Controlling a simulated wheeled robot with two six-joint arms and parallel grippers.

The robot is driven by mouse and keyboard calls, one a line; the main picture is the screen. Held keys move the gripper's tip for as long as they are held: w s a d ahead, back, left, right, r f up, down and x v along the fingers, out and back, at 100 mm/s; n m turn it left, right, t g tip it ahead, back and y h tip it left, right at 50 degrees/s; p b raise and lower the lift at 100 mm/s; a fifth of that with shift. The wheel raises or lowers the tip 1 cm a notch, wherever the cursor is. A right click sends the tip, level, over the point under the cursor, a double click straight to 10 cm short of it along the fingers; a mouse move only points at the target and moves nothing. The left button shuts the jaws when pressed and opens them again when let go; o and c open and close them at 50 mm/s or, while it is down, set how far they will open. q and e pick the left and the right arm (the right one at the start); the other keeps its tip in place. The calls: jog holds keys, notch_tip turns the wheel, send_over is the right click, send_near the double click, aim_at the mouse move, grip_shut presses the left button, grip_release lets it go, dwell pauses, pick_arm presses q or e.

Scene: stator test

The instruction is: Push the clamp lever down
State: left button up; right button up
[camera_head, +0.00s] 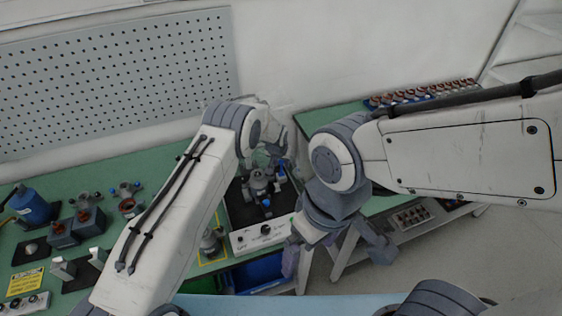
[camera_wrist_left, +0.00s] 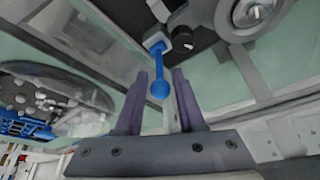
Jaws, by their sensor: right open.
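The clamp lever (camera_wrist_left: 158,72) is a blue rod with a round ball end in the left wrist view. Its ball shows between the two purple fingers of my left gripper (camera_wrist_left: 161,73), with a small gap on each side. How far the ball is from the fingers in depth is unclear. In the head view the test fixture (camera_head: 238,213) is a dark plate with a grey device and blue knobs, partly hidden by my left arm. My left gripper is mostly hidden there, over the fixture's far end. My right gripper (camera_head: 335,262) is open and empty, right of the fixture.
The green bench (camera_head: 70,185) holds a blue bottle (camera_head: 33,207), dark blocks and motor parts at left. A control box (camera_head: 262,233) with knobs fronts the fixture. A blue bin (camera_head: 258,274) sits below. A second table (camera_head: 325,116) carries a rack of parts (camera_head: 420,93).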

pick_arm(q)
jog(key=shift+w+f, duration=0.15)
jog(key=shift+f, duration=0.3)
grip_shut()
dwell(1.2)
